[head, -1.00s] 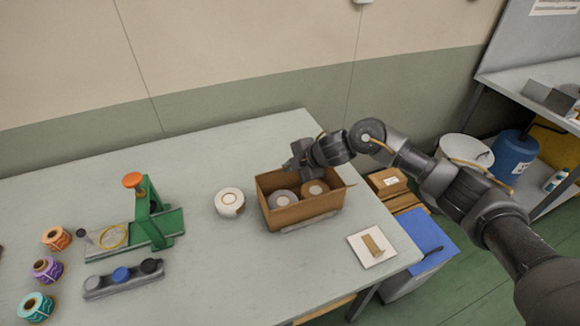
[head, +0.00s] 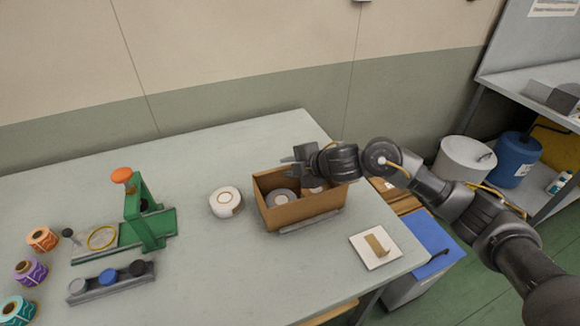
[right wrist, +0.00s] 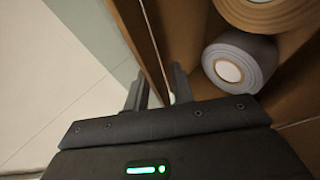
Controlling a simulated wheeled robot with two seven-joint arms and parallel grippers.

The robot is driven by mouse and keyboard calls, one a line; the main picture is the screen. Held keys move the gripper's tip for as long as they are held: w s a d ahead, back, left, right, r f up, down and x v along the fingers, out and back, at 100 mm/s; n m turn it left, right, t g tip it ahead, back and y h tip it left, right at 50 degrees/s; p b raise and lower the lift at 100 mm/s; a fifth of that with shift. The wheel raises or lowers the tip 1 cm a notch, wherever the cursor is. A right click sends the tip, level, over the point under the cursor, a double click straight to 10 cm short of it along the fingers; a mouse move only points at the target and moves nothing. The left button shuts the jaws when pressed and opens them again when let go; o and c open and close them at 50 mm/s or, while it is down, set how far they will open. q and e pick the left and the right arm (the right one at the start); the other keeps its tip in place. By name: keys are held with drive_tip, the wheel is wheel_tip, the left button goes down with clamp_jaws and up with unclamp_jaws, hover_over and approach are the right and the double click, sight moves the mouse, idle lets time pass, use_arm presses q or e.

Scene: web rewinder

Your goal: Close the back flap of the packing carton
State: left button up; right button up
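The packing carton (head: 298,212) is open on the table, with two tape rolls (head: 282,198) visible inside. My right gripper (head: 289,164) is at the carton's back edge, near its back left corner. Its fingers are apart and point left in the head view. In the right wrist view, the fingers (right wrist: 158,88) stand on either side of a brown cardboard panel (right wrist: 138,35) at the back; I cannot tell whether they touch it. The arm hides part of the back edge, so the back flap's angle is unclear. My left gripper is out of view.
A white roll (head: 225,202) stands left of the carton. A green press (head: 148,212), a grey rack (head: 112,283) and coloured rolls (head: 30,271) are further left. A white pad (head: 375,247) lies near the right table edge. The table's front middle is clear.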

drive_tip(key=v, duration=1)
drive_tip(key=shift+s+d+r, duration=0.2)
drive_tip(key=shift+d+r, duration=0.05)
drive_tip(key=shift+c, duration=0.5)
